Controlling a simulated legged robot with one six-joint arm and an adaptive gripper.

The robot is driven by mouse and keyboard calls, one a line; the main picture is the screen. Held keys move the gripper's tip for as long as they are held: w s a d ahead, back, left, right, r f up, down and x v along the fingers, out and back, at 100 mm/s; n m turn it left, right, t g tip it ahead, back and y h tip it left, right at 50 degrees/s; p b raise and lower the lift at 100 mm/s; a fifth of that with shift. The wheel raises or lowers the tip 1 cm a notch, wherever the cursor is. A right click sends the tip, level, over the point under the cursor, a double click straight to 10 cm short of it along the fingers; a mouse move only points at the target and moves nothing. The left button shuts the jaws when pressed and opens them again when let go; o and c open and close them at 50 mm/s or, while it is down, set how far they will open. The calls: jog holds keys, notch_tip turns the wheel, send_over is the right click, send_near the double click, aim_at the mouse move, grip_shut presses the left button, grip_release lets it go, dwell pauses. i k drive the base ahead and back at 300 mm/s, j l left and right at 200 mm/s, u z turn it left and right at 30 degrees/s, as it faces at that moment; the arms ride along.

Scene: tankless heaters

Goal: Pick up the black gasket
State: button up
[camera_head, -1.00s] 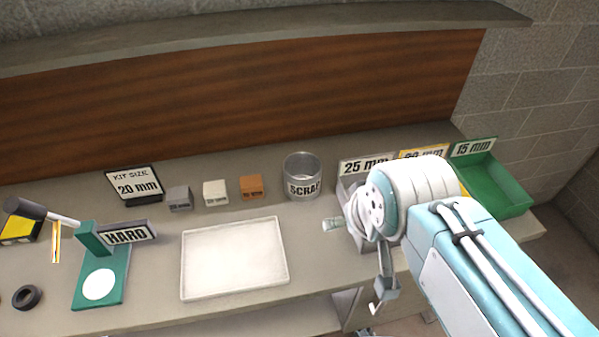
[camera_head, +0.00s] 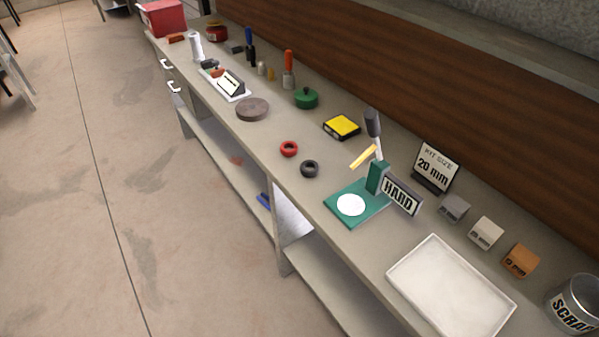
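The black gasket (camera_head: 309,169) is a small dark ring lying flat on the grey workbench (camera_head: 330,225). It sits just right of and nearer than a similar red ring (camera_head: 289,149), with a small gap between them. The green base of the HARD stand (camera_head: 337,212) is close to its right. Nothing covers the gasket. My arm and gripper do not show in the current view.
A white tray (camera_head: 452,285), a scrap can (camera_head: 574,305) and small blocks (camera_head: 486,233) stand at the right. A yellow-black box (camera_head: 341,127), green round object (camera_head: 306,98) and brown disc (camera_head: 252,109) are farther along. Open floor (camera_head: 130,200) lies left of the bench.

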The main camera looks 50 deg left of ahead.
aim_at(306, 173)
jog(key=k+u, duration=0.1)
jog(key=u, duration=0.35)
jog(key=j+u, duration=0.15)
jog(key=u, duration=0.3)
jog(key=k+j+u, duration=0.1)
jog(key=u, duration=0.3)
jog(key=l+u, duration=0.1)
jog(key=u, duration=0.2)
jog(key=l+u, duration=0.1)
jog(key=u, duration=0.15)
jog(key=i+j, duration=1.25)
jog(key=j, duration=0.2)
jog(key=i+j+z, duration=0.15)
jog(key=i+j, duration=0.15)
jog(key=i+j+z, duration=0.1)
jog(key=i+j, duration=0.2)
jog(key=j, duration=0.2)
jog(key=i+j+z, duration=0.15)
jog(key=j, duration=0.3)
jog(key=i+z, duration=0.15)
jog(key=z, duration=1.5)
